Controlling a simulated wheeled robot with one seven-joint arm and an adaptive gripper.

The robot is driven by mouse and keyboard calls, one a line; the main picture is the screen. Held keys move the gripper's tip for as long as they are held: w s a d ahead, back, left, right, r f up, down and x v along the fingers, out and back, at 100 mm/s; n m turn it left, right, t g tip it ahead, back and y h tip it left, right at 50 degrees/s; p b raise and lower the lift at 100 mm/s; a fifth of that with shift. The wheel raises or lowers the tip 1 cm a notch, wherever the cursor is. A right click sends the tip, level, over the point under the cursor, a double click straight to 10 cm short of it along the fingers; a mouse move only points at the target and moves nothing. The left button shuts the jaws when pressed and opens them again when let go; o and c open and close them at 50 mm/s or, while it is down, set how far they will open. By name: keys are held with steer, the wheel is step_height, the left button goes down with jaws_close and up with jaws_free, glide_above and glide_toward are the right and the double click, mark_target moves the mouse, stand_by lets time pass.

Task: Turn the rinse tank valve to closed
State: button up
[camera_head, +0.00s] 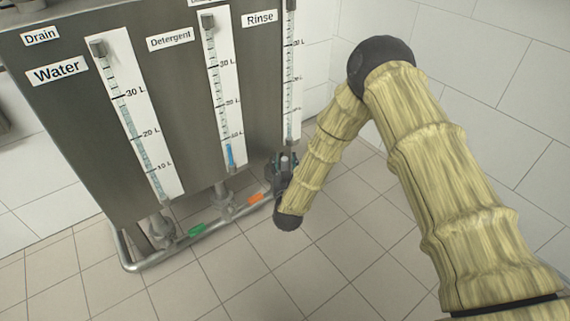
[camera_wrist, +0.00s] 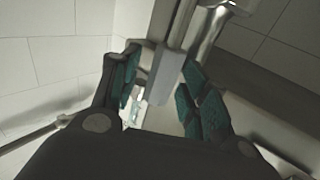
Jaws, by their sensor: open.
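The rinse tank, labelled Rinse (camera_head: 259,18), is at the right end of the steel cabinet in the head view. My gripper (camera_head: 284,172) is low beneath its gauge, at the right end of the pipe, and hides the valve there. In the wrist view my gripper (camera_wrist: 160,88) is open, with one dark green finger pad on each side of a pale grey block (camera_wrist: 164,76). The block looks like the rinse valve's handle, below a metal pipe (camera_wrist: 182,22). I see gaps beside it, and cannot tell if either pad touches it.
A green handle (camera_head: 196,230) and an orange handle (camera_head: 254,197) sit along the low pipe (camera_head: 160,262), left of my gripper. The steel cabinet (camera_head: 85,105) stands close above. A tiled wall (camera_head: 480,75) is at the right. Floor in front is clear.

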jaws_close()
